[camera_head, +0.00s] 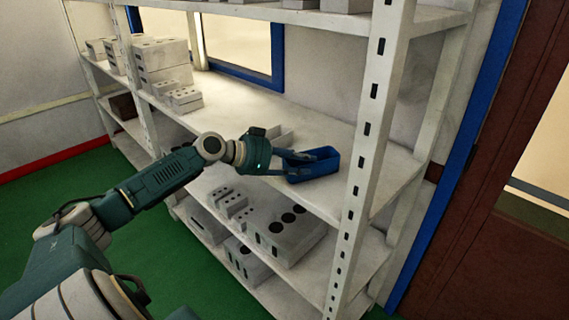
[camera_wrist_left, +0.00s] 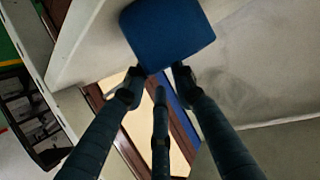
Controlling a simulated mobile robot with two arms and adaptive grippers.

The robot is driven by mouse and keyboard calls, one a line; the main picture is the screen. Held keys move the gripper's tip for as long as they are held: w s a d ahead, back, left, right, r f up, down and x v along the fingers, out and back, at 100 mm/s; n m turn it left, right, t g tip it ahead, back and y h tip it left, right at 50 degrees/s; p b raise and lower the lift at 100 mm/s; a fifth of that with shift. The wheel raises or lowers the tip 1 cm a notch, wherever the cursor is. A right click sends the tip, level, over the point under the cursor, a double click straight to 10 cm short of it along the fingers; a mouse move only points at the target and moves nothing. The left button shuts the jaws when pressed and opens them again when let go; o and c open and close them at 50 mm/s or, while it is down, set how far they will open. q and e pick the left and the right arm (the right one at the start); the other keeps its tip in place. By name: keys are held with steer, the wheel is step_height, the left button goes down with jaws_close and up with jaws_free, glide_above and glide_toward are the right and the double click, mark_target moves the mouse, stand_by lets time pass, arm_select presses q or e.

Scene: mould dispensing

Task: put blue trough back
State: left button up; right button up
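The blue trough (camera_head: 318,168) rests on the middle shelf (camera_head: 240,112) near its right front, beside the upright post. My left gripper (camera_head: 300,166) is at the trough's left end, with its fingers spread apart. In the left wrist view the trough (camera_wrist_left: 168,35) shows as a blue face just beyond the fingertips (camera_wrist_left: 158,80). The fingers look open at its near edge; whether they touch it I cannot tell. My right gripper is not in view.
A pale box-like piece (camera_head: 268,134) stands just behind my gripper. Grey moulds (camera_head: 165,62) are stacked on the left of this shelf. More moulds with round holes (camera_head: 285,232) sit on the shelf below. A perforated white post (camera_head: 370,140) rises close to the trough's right.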

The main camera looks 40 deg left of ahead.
arm_select(q)
steer(key=b+v, duration=0.1)
steer(key=v, duration=0.6)
steer(key=shift+r, duration=0.1)
stand_by(0.4)
